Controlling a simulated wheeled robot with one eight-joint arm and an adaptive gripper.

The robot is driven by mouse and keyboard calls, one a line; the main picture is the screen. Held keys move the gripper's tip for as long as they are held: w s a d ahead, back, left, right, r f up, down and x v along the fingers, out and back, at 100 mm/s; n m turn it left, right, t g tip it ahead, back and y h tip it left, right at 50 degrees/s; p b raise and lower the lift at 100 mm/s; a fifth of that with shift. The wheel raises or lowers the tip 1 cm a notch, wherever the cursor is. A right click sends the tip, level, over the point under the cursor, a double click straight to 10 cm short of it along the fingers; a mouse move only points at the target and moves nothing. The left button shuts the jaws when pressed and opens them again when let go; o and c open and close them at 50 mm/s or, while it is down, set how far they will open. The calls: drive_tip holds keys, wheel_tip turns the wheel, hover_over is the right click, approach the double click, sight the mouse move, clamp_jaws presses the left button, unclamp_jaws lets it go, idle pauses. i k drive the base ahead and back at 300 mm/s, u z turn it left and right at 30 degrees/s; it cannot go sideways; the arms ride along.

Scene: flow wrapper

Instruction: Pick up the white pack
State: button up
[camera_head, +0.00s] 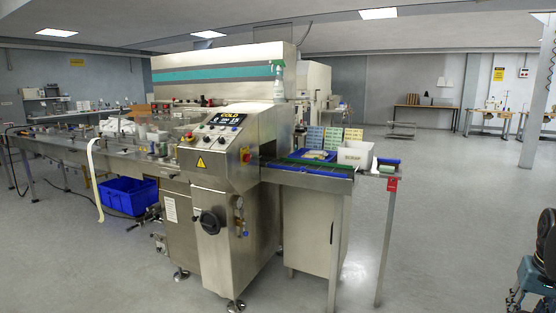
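A small whitish pack-like item (316,155) lies by the blue tray on the machine's outfeed end, right of the control panel. It is too small to tell for sure that it is the white pack. Other pale items (118,126) lie on the infeed side at the left, too small to tell apart. My gripper does not show. A dark, rounded part and a teal part at the right edge seem to belong to my own arm, well away from the machine.
The steel flow wrapper (222,152) fills the middle. Its outfeed table (308,176) holds a white box (355,153) and stands on thin legs. A blue crate (130,196) sits under the left conveyor. The floor (455,215) at the right is clear.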

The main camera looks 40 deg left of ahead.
sight(324, 153)
drive_tip(key=u, duration=1)
drive_tip(key=i, duration=1)
drive_tip(key=z, duration=0.05)
